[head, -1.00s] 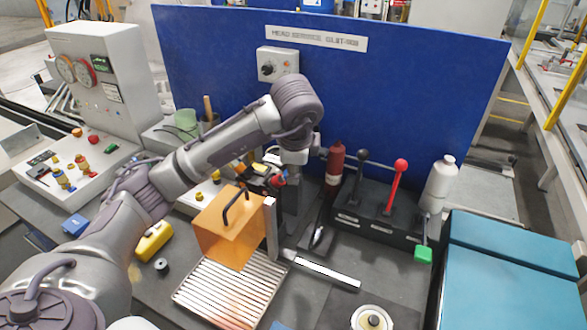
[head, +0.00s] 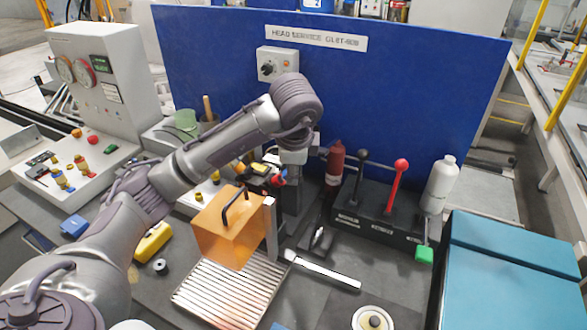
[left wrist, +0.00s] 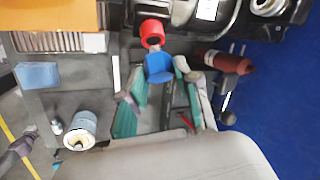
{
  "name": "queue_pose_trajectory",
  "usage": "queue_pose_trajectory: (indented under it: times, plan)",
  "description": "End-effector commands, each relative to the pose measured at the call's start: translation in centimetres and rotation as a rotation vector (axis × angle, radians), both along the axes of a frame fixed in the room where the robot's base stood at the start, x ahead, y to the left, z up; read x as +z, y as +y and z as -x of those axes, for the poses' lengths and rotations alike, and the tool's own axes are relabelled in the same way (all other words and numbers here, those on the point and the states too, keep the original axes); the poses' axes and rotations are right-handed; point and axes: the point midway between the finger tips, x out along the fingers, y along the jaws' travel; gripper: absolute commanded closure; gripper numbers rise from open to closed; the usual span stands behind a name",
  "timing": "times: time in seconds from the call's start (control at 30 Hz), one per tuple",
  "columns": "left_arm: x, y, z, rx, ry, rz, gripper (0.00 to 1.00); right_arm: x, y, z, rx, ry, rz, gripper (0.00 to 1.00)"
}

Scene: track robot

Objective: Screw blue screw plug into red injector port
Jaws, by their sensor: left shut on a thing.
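My left gripper (head: 268,174) reaches over the middle of the bench in the head view. In the left wrist view its two fingers (left wrist: 160,80) are shut on the blue screw plug (left wrist: 158,66). The red injector port (left wrist: 152,32) is directly beyond the plug in that view, lined up with it and very close. I cannot tell whether the plug's thread is inside the port. In the head view the plug and port are small and partly hidden by the gripper. My right gripper is not in view.
A dark red bottle (head: 335,160) and a black lever block (head: 375,213) with a red-knobbed lever stand to the right. A blue panel (head: 400,85) closes off the back.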

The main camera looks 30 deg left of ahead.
Motion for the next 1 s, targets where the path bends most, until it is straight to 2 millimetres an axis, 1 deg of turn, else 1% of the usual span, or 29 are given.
queue_pose_trajectory:
  times: [0.77, 0.8, 0.93, 0.97, 1.0]
  plan:
    - [-1.5, 1.4, 0.1, 0.001, 0.000, 0.000, 1.00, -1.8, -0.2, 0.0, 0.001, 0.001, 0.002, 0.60]
    - [-1.4, 1.4, 0.1, 0.000, 0.000, 0.000, 0.63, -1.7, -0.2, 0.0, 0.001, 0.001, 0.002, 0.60]
    - [-1.4, 1.4, 0.1, 0.000, 0.000, 0.000, 0.41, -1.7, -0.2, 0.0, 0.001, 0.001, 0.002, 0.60]
    - [-1.4, 1.4, 0.1, 0.000, 0.000, 0.000, 0.38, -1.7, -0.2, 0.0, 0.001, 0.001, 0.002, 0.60]
    - [-1.4, 1.4, 0.1, 0.000, 0.000, 0.000, 0.38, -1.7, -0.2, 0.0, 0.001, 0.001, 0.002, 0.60]
